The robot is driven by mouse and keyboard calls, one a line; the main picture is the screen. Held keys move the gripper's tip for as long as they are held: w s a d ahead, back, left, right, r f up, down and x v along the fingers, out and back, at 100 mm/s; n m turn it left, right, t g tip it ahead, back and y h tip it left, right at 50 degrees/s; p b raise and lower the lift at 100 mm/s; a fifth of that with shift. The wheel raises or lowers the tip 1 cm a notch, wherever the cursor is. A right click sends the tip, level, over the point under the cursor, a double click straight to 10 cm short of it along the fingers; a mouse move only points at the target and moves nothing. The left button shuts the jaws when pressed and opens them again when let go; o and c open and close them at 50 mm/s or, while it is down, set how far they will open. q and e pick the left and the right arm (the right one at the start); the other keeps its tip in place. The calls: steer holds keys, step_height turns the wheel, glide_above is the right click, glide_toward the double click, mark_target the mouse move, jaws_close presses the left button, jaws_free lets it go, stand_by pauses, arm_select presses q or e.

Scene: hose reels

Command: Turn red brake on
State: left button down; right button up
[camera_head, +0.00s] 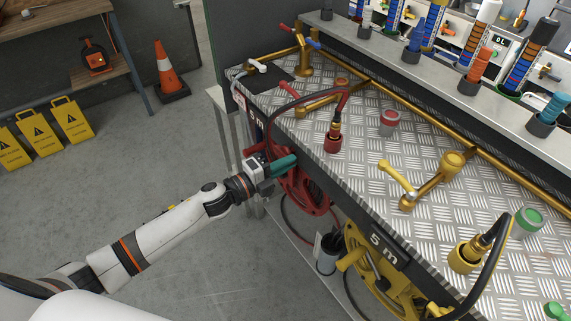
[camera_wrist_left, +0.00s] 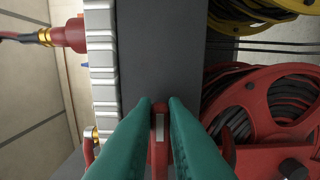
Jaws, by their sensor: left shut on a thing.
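The red hose reel (camera_head: 306,190) hangs under the front edge of the metal-topped bench, and its spool with dark hose (camera_wrist_left: 292,98) shows at the right of the left wrist view. My left gripper (camera_head: 290,161), with green fingers, is at the bench front beside this reel. In the left wrist view its fingers (camera_wrist_left: 160,106) are closed around a narrow red brake lever with a pale strip (camera_wrist_left: 159,148). The fingers hide most of the lever, and its setting cannot be told. My right gripper is not in view.
A yellow reel (camera_head: 378,270) hangs farther right along the bench (camera_head: 350,150). A red hose nozzle (camera_head: 333,139) stands on top near the front edge. A traffic cone (camera_head: 168,72) and yellow warning signs (camera_head: 70,119) are at the left. The floor around my arm is clear.

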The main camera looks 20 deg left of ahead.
arm_select(q)
steer(key=shift+a+f, duration=0.15)
stand_by(0.3)
steer(key=c, duration=1.5)
jaws_free()
steer(key=shift+o, duration=0.2)
steer(key=b+v, duration=0.1)
steer(key=v, duration=1.1)
steer(key=shift+b, duration=0.35)
steer(key=shift+o, duration=0.4)
steer(key=shift+a, duration=0.1)
